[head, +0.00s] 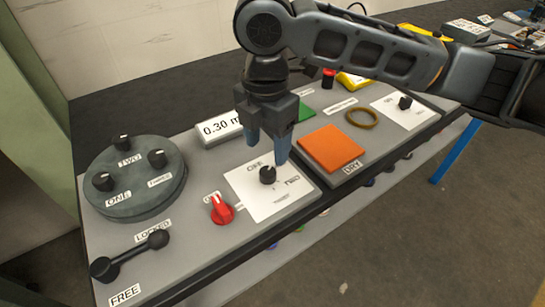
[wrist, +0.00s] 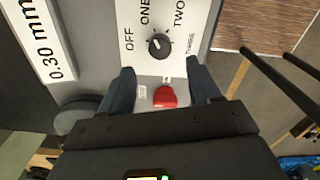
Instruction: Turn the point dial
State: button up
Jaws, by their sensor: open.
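A black dial (head: 267,175) stands on a white plate (head: 252,202) with printed positions around it. In the wrist view the dial (wrist: 160,46) has OFF, ONE, TWO and THREE around it, and its white mark points up and left, towards OFF or ONE. My gripper (head: 268,148) is open and empty, above the plate beside the dial. In the wrist view the gripper's fingertips (wrist: 160,68) are spread and the dial shows beyond them, not between them. A second black dial (head: 405,102) is on another white plate at the right. I cannot read which is labelled point.
A red knob (head: 221,209) stands close to the plate. Left are a round base (head: 137,198) with three black knobs and a black lever (head: 132,255). A 0.30 mm display (head: 219,128) is behind; an orange pad (head: 331,148) lies right.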

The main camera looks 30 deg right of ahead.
aim_at(267, 171)
jog(key=shift+f, duration=3.85)
jog(key=c, duration=1)
